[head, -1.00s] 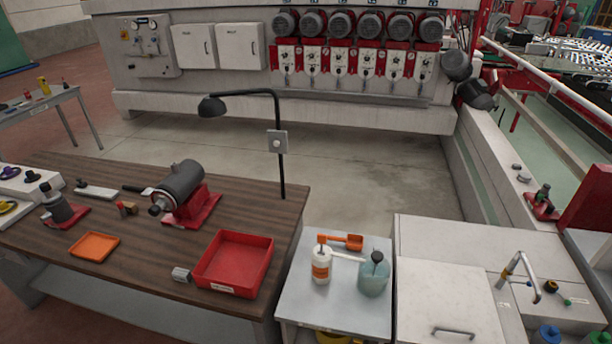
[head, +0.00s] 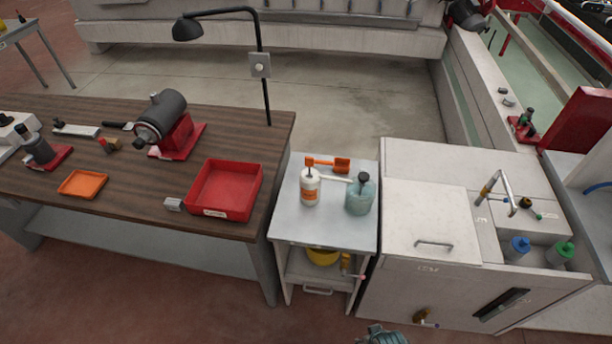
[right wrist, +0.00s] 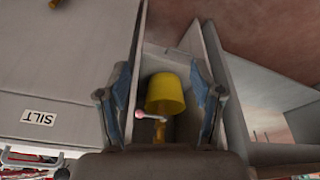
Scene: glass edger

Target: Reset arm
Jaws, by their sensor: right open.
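My right gripper (right wrist: 160,80) is open in the right wrist view, with one finger at each side and nothing between the pads. Beyond its fingers is a yellow container (right wrist: 168,92) in the open space under the small grey table. The same yellow container shows in the head view (head: 323,256), low on the shelf. A small grey-green part at the bottom edge of the head view seems to belong to my right arm; its fingers are not visible there. My left gripper is not in view.
A wooden bench (head: 110,185) with a red tray (head: 225,190) stands left. The small table (head: 300,225) holds a white bottle (head: 310,187) and a greenish jar (head: 360,195). A white cabinet (head: 425,210) with a sink tap stands right. Floor is clear in front.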

